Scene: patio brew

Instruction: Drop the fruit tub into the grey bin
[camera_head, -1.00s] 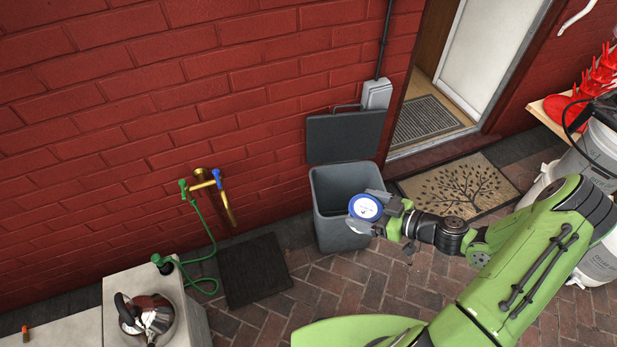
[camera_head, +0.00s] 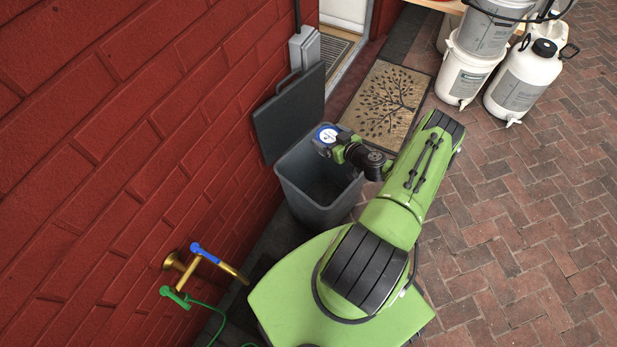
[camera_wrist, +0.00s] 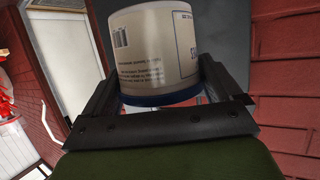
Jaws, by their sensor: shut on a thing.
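The fruit tub (camera_head: 327,134) is a small round tub with a white and blue end. In the wrist view the tub (camera_wrist: 155,50) shows a pale printed label and a dark blue rim, and it sits between the two fingers. My gripper (camera_head: 325,143) is shut on it and holds it above the back part of the grey bin's opening. The grey bin (camera_head: 318,206) stands against the red wall with its dark lid (camera_head: 290,112) swung up and open. The inside that shows looks empty; part of it is hidden by my arm.
A tree-patterned doormat (camera_head: 385,104) lies behind the bin by the doorway. White buckets (camera_head: 465,70) and a white jug (camera_head: 522,82) stand at the upper right. A brass tap (camera_head: 215,262) juts from the wall at the lower left. The brick paving at right is clear.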

